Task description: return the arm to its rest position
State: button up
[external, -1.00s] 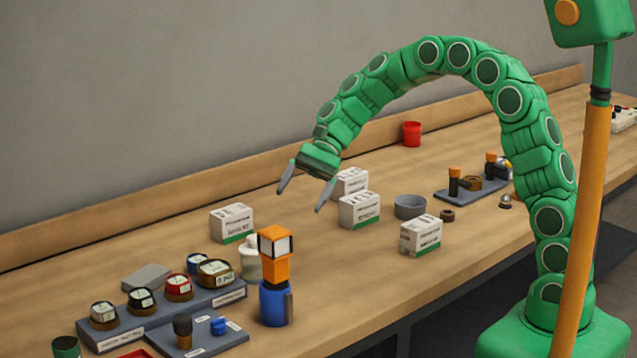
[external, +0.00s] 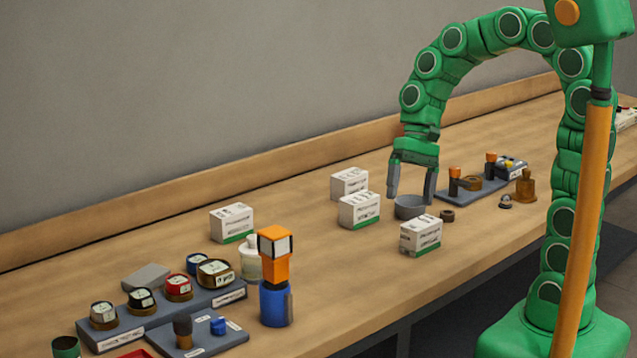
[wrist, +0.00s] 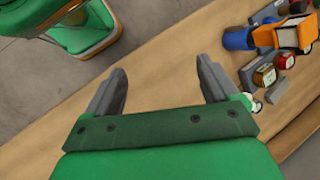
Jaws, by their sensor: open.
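My gripper (external: 412,197) hangs from my green segmented arm, pointing down over the bench in the external view. Its two grey fingers are spread apart and nothing is between them. In the picture the fingertips overlap the grey bowl (external: 410,208); I cannot tell the exact height above it. In the wrist view my gripper (wrist: 160,85) shows open and empty over the wooden bench top (wrist: 170,65).
White boxes (external: 359,210) stand left and front of my gripper. An orange and blue device (external: 275,278) and a rack of gauges (external: 170,305) stand at the front left.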

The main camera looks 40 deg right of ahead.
jog(key=s+d+f+n+h, duration=0.2)
jog(key=s+d+n+h, duration=0.1)
jog(key=s+d, duration=1.1)
jog(key=s+h, duration=0.1)
jog(key=s, duration=0.2)
jog(key=shift+s+n+t+h, duration=0.4)
